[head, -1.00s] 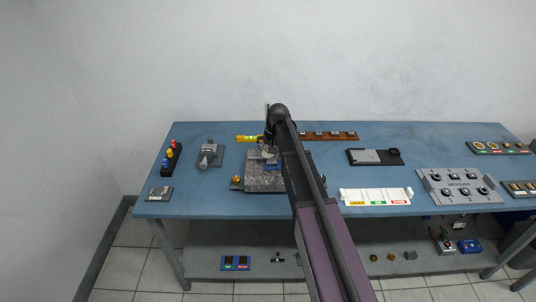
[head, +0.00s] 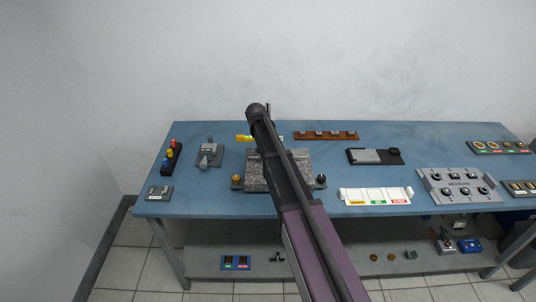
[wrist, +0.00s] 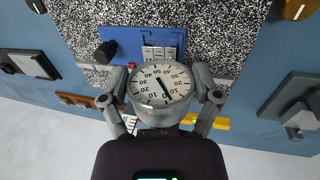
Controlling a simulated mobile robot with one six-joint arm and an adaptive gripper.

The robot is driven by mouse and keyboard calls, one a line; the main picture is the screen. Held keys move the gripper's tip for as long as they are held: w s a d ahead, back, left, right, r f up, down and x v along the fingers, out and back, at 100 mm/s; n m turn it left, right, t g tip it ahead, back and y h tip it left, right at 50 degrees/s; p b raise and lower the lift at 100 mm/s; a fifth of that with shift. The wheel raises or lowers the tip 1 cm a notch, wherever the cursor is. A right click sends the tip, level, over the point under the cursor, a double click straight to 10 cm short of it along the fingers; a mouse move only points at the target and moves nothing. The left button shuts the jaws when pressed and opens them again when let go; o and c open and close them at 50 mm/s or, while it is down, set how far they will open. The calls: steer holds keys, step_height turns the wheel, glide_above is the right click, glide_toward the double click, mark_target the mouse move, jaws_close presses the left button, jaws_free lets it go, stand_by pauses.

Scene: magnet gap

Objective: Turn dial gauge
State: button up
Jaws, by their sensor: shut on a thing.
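A round dial gauge (wrist: 160,84) with a white face, black numbers, some red ones and dark hands fills the middle of the wrist view. My gripper (wrist: 168,80) is shut on it, one grey finger on each side of its body. Beyond it lies a speckled granite plate (wrist: 215,30), which also shows in the head view (head: 256,170). A blue block (wrist: 118,38) with a black knob (wrist: 106,52) and a white label sits over the plate in the wrist view. In the head view my arm hides the gripper and gauge.
A brass knob (head: 237,179) and a dark knob (head: 321,181) flank the plate. A yellow piece (head: 243,138) and a wooden rack (head: 325,135) stand behind. A grey fixture (head: 209,154) is to the left, a labelled white tray (head: 375,196) to the right.

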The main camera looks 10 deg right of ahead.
steer(key=shift+s+h+b, duration=0.1)
steer(key=shift+h+b, duration=0.35)
steer(key=shift+h, duration=0.65)
steer(key=o, duration=0.9)
steer(key=shift+o, duration=0.2)
steer(key=shift+y, duration=0.3)
